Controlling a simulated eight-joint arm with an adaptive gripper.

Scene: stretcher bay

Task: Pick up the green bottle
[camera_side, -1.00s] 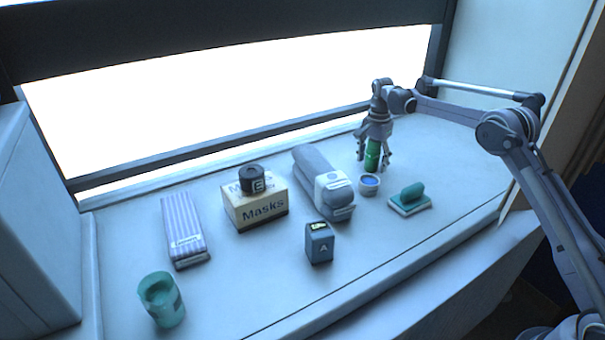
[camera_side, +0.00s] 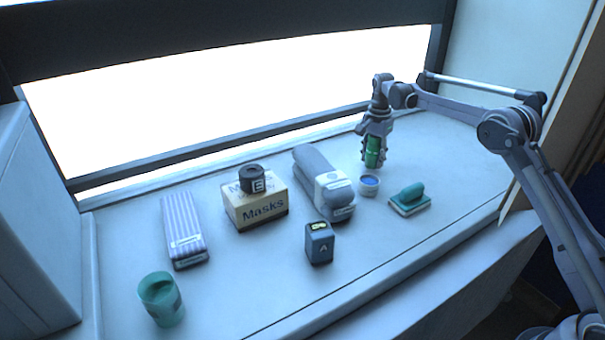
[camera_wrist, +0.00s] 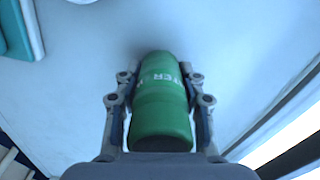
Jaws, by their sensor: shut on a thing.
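The green bottle (camera_side: 373,153) stands upright near the far right of the counter in the side view. My gripper (camera_side: 374,160) comes down over it from above and is shut on it, with fingers on both sides. In the wrist view the green bottle (camera_wrist: 161,105) lies between the two fingers of my gripper (camera_wrist: 160,90), and white lettering shows on its side. Its base looks at or very near the counter; I cannot tell whether there is a gap.
A small cup with a blue inside (camera_side: 369,184) is close in front of the bottle. A teal-handled pad (camera_side: 409,199), a grey roll (camera_side: 322,180), a blue box (camera_side: 319,243), a Masks box (camera_side: 256,211), a striped pack (camera_side: 183,229) and a teal cup (camera_side: 161,300) stand around.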

